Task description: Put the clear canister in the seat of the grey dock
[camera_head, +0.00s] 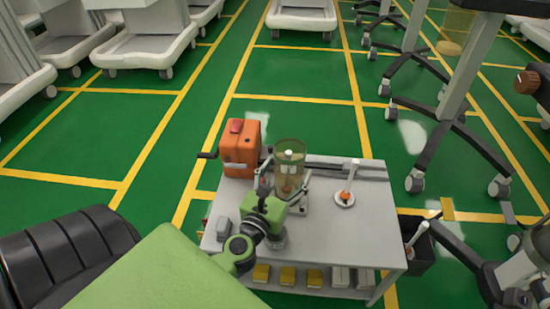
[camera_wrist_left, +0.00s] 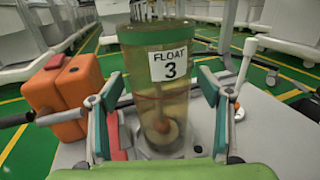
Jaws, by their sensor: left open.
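The clear canister (camera_head: 290,157) stands upright on the cart top, yellowish, with a green rim. In the left wrist view the canister (camera_wrist_left: 160,85) bears a "FLOAT 3" label and shows an orange-and-pale float near its bottom. My left gripper (camera_head: 285,182) is open, with one finger on each side of the canister; in the wrist view the fingers (camera_wrist_left: 152,92) flank it, and contact cannot be told. A pale grey base (camera_wrist_left: 150,150) shows at the canister's foot, partly hidden by my gripper; I cannot tell whether it is the dock. My right gripper is not in view.
An orange box with a crank (camera_head: 240,148) stands left of the canister. A white lever (camera_head: 347,187) on a round base stands to the right. The white cart top (camera_head: 365,235) is bare at front right. Wheeled stands (camera_head: 430,150) are beyond its right side.

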